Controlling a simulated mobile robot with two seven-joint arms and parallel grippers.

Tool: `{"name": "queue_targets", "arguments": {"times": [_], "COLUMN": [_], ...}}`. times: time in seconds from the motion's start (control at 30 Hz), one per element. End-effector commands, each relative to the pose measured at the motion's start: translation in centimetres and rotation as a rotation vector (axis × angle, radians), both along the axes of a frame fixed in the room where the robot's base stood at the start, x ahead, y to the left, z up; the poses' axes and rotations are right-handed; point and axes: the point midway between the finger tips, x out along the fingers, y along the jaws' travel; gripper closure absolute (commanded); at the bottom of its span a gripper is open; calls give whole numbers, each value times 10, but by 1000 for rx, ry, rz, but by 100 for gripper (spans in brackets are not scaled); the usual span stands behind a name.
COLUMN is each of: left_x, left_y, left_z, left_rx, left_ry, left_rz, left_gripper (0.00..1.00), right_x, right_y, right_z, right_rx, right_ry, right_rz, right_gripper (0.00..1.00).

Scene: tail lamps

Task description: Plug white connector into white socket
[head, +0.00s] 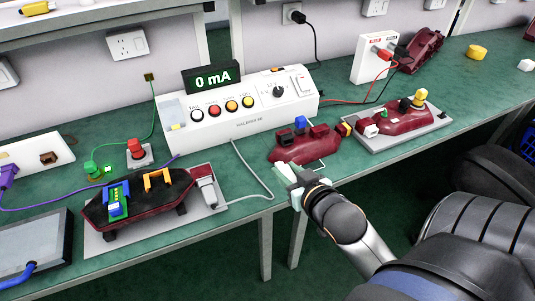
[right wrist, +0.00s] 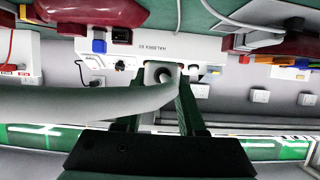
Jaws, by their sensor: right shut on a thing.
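My right gripper (head: 290,176) is shut on a small white piece, apparently the white connector, in front of the bench's front edge. In the right wrist view a white round-ended piece (right wrist: 162,74) with a dark opening sits between the green fingers, and a thick pale cable crosses to it from the left. In the head view the fingers mostly hide the held piece. A small white part (head: 371,131), possibly the white socket, sits on the dark red lamp (head: 402,121) on the right fixture, apart from the gripper. My left gripper is not in view.
A red lamp (head: 306,146) with a blue part lies just behind the gripper. The white tester (head: 242,121) reads 0 mA. A grey-white plug (head: 204,173) with a cable sits at the black lamp (head: 140,203) on the left fixture. Green bench (head: 335,175) shows between the fixtures.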

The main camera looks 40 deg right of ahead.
Motion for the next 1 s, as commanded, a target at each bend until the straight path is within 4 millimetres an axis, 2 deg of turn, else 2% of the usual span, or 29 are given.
{"name": "queue_targets", "arguments": {"times": [0.1, 0.23, 0.67, 0.87, 0.97, 1.0], "left_x": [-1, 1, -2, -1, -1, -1], "left_y": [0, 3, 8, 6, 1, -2], "left_z": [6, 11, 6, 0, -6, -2], "left_rx": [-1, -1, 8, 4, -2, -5], "left_ry": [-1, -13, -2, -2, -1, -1], "left_rz": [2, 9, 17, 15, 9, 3], "left_gripper": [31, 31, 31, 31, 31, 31], "right_x": [-16, -25, -30, -21, -6, 2], "right_y": [-3, -6, -7, -5, -1, 0], "right_z": [9, 13, 14, 8, 1, -1], "right_rx": [0, -1, 0, 0, 0, 0], "right_ry": [2, 0, -2, -5, -8, -6], "right_rz": [0, -1, 0, 1, 1, 1], "right_gripper": [100, 100, 100, 100, 100, 100]}}
